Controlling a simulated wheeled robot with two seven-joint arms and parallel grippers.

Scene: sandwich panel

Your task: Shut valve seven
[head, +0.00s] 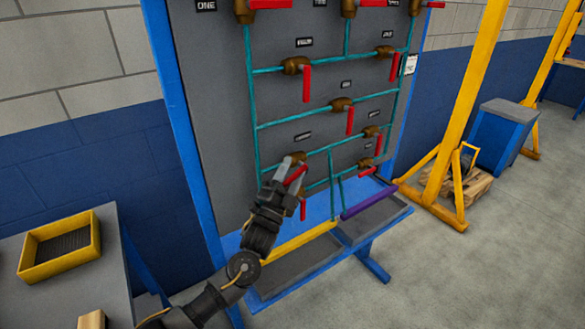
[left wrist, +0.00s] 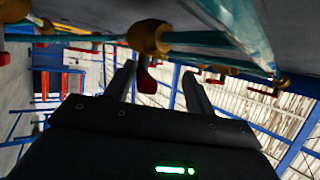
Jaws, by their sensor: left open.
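The grey panel (head: 225,120) carries teal pipes with brass valves and red lever handles. The small labels are mostly too blurred to read, so I cannot confirm which valve is seven. My left gripper (head: 290,170) is open at the lower-left valve (head: 297,158). That valve's red handle (head: 296,176) shows beside the fingers, partly hidden by them. In the left wrist view, a brass valve (left wrist: 150,37) is just beyond the two spread fingers (left wrist: 158,72), and a red handle (left wrist: 146,82) shows between them. I cannot tell whether they touch it. My right gripper is not in view.
Another red handle (head: 303,209) hangs below my left gripper. A blue-framed bench (head: 275,285) with a yellow bar (head: 300,242) and a purple bar (head: 369,201) stands below the panel. A yellow tray (head: 28,262) sits on a grey table at left. Open floor (head: 480,260) lies to the right.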

